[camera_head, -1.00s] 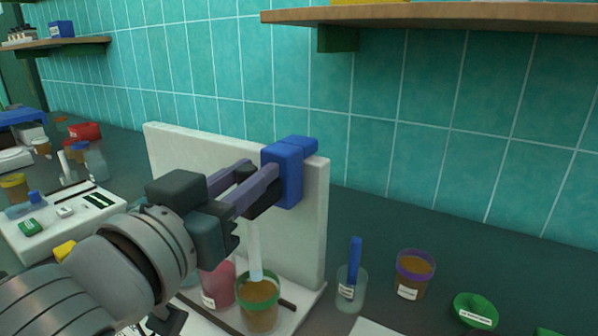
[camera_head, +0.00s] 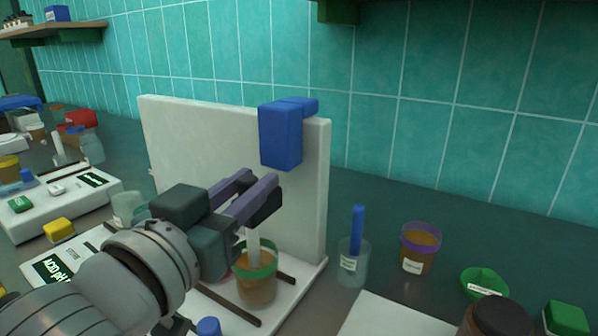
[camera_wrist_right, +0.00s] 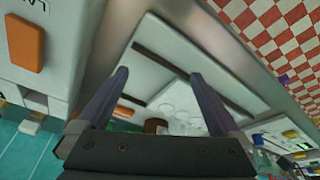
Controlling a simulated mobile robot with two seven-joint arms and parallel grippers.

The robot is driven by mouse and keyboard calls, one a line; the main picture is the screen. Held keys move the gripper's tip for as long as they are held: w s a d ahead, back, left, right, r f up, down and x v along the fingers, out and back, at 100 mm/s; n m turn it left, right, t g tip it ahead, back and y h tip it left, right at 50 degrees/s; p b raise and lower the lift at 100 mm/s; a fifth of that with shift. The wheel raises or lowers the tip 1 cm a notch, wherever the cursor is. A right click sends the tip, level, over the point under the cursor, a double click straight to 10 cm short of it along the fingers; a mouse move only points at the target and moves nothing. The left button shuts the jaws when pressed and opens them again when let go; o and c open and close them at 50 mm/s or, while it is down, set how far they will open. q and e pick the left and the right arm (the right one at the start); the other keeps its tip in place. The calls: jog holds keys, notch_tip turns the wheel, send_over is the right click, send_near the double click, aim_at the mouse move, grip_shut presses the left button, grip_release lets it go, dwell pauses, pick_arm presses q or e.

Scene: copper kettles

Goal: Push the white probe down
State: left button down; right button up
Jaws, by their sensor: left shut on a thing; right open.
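The white probe (camera_head: 253,246) stands upright, its lower end inside the green-rimmed cup of brown liquid (camera_head: 257,287). My left gripper (camera_head: 265,196) is shut on the probe's dark upper part, above the cup and in front of the white upright panel (camera_head: 225,145). The blue block (camera_head: 281,135) sits on the panel above the gripper, apart from it. The probe's tip is hidden in the cup. My right gripper (camera_wrist_right: 159,74) shows only in the right wrist view, open, with nothing between its fingers.
A clear cup with a blue stick (camera_head: 353,258), a purple-rimmed cup (camera_head: 420,248) and a green funnel-like dish (camera_head: 484,284) stand to the right. A white device (camera_head: 70,205) stands at left. In the right wrist view, an orange button (camera_wrist_right: 26,42) is on a white box.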

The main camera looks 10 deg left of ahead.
pick_arm(q)
jog(key=shift+f, duration=0.5)
pick_arm(e)
jog(key=shift+f, duration=0.3)
pick_arm(q)
jog(key=c, duration=0.7)
grip_release()
jog(key=shift+o, duration=0.2)
jog(key=shift+s, duration=0.1)
pick_arm(e)
jog(key=shift+r, duration=0.1)
pick_arm(q)
jog(key=s+a, duration=0.2)
jog(key=s, duration=0.7)
jog(key=shift+s, duration=0.3)
jog(key=shift+r, duration=0.1)
